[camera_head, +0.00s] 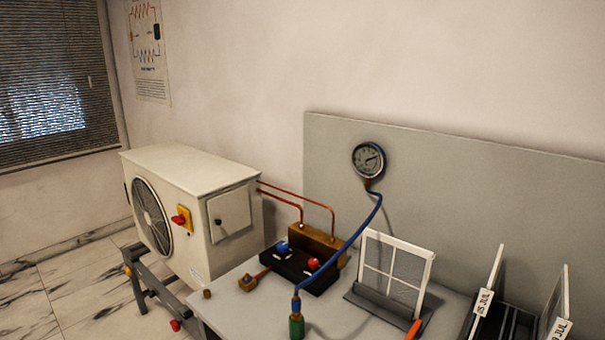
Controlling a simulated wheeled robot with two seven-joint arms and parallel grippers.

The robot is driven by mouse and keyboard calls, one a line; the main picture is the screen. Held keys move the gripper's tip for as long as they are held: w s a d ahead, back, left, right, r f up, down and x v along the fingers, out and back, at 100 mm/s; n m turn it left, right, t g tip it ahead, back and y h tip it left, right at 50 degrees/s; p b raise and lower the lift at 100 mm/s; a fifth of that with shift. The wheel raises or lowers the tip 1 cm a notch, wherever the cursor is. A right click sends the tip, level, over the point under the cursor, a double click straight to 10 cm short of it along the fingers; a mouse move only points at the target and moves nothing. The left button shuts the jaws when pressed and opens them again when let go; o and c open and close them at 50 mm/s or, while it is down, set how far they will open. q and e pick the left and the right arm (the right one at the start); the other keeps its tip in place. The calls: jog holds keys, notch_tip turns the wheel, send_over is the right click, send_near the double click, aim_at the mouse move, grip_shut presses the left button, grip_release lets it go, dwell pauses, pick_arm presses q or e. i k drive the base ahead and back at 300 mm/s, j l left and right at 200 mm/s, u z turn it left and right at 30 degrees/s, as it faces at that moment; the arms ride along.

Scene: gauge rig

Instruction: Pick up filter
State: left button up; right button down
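A filter (408,268) with a white frame and a grey mesh split into panes stands nearly upright in a dark grey holder (385,309) on the table. At the right, two more thin white-framed panels stand edge-on in a dark rack (511,324): the left panel (494,268) has a date tag ending in JUL, and the right panel (562,295) has another. I cannot tell whether these are filters too. Neither of my grippers is in view.
A white outdoor unit (200,215) stands at the left. A black valve block (300,268) with blue and red knobs sits mid-table. A blue hose (358,234) runs from the gauge (368,160) to a green fitting (296,325). An orange-ended object (413,329) lies by the holder. A grey board (450,180) stands behind.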

aim_at(396, 270)
jog(key=i+j+z, duration=0.4)
jog(key=j, duration=0.15)
jog(key=j+z, duration=0.2)
jog(key=i+j+z, duration=0.2)
jog(key=j, duration=0.2)
jog(key=k, duration=0.1)
